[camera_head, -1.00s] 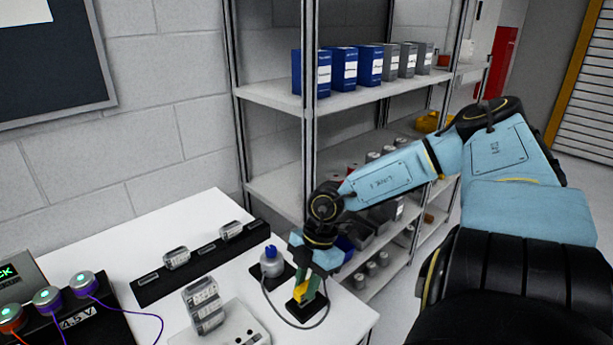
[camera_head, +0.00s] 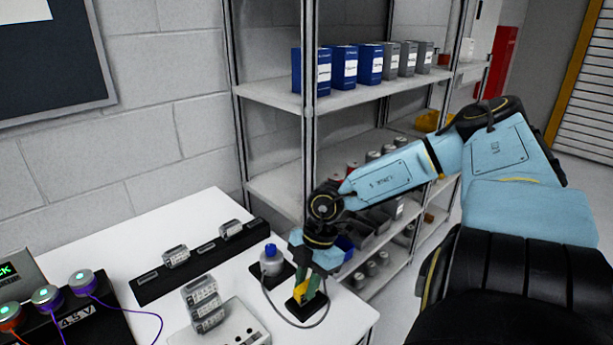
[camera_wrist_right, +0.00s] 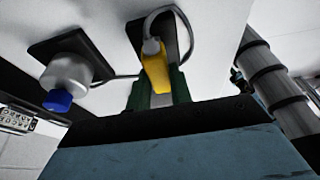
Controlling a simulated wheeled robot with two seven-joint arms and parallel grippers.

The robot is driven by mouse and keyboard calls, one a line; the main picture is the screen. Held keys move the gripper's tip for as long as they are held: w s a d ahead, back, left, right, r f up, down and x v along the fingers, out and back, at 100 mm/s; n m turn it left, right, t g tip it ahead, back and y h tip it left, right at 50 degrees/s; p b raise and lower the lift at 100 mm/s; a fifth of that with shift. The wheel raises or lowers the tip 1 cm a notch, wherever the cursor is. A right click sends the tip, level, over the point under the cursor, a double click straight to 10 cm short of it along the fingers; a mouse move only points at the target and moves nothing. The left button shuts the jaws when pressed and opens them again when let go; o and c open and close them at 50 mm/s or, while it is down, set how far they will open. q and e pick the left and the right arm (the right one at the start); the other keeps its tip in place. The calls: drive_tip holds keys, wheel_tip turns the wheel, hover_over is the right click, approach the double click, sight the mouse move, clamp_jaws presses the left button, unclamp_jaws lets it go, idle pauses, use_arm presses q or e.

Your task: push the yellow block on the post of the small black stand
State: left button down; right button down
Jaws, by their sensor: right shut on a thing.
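The yellow block (camera_head: 297,294) is at the small black stand (camera_head: 307,310), near the table's front right corner. My right gripper (camera_head: 310,287) points down over the stand and is shut on the block, with its green fingers on either side. In the right wrist view the block (camera_wrist_right: 155,68) shows between the fingertips (camera_wrist_right: 160,88), close against the stand's black plate (camera_wrist_right: 182,42). The post is hidden, so I cannot tell how far the block sits on it. My left gripper is not in view.
A cable loops around the stand. A shelf rack (camera_head: 310,130) stands behind.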

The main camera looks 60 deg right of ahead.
drive_tip(key=shift+f+b, duration=0.45)
drive_tip(key=shift+f, duration=0.1)
drive_tip(key=c, duration=1.2)
unclamp_jaws()
drive_tip(key=shift+o, duration=0.2)
